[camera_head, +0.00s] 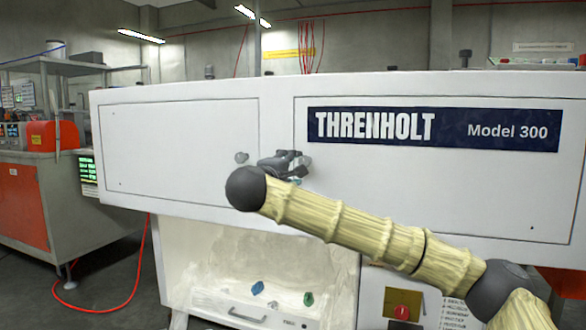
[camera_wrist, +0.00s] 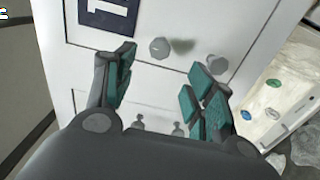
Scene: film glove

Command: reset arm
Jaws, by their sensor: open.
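My gripper (camera_wrist: 160,88) is open and empty in the wrist view, its teal-padded fingers spread wide apart. Past the fingers is the white front of the machine, with a grey round knob (camera_wrist: 159,48) between and beyond them. In the head view my arm, in a pale yellow sleeve, reaches from the lower right to the machine front. My gripper (camera_head: 298,165) shows there only partly, behind the dark wrist joint, in front of the white panels. A grey knob (camera_head: 242,157) sits on the left panel, just left of it. Whether the gripper touches the panel cannot be told.
The white machine (camera_head: 180,185) fills the middle, with a blue THRENHOLT sign (camera_head: 432,129). Below is an open bay with a blue piece (camera_head: 257,288) and a green piece (camera_head: 308,299). A red rotary switch (camera_head: 402,312) is at lower right. A workbench (camera_head: 75,190) stands left; a red hose (camera_head: 125,300) lies on the floor.

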